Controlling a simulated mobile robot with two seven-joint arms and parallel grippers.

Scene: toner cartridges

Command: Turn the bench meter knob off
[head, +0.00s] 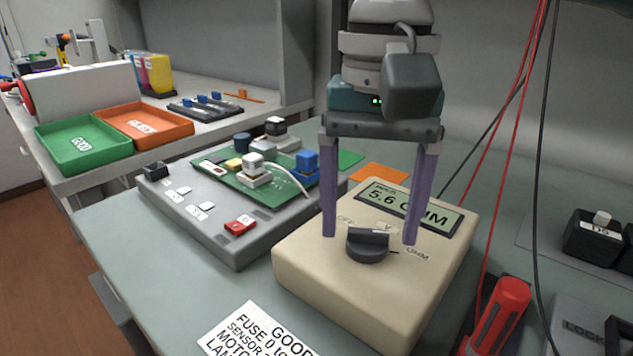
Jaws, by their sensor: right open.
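The beige bench meter (330,278) stands on the grey-green bench. Its display (408,206) reads 5.6 OHM. Its black knob (368,246) is on the top face below the display, with OFF marked to its left, V above and OHM to its right. The pointer line at the knob's right side points toward OHM. My right gripper (370,240) is above the meter, pointing down. Its two purple fingers are wide apart, one on each side of the knob, and neither appears to touch it. My left gripper is not in view.
A grey test board (200,215) with a green circuit board stands left of the meter. Red and black cables (487,180) hang at the right. A red-handled tool (502,312) lies right of the meter. A printed card (258,332) lies in front. Green and orange trays (80,160) are at the far left.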

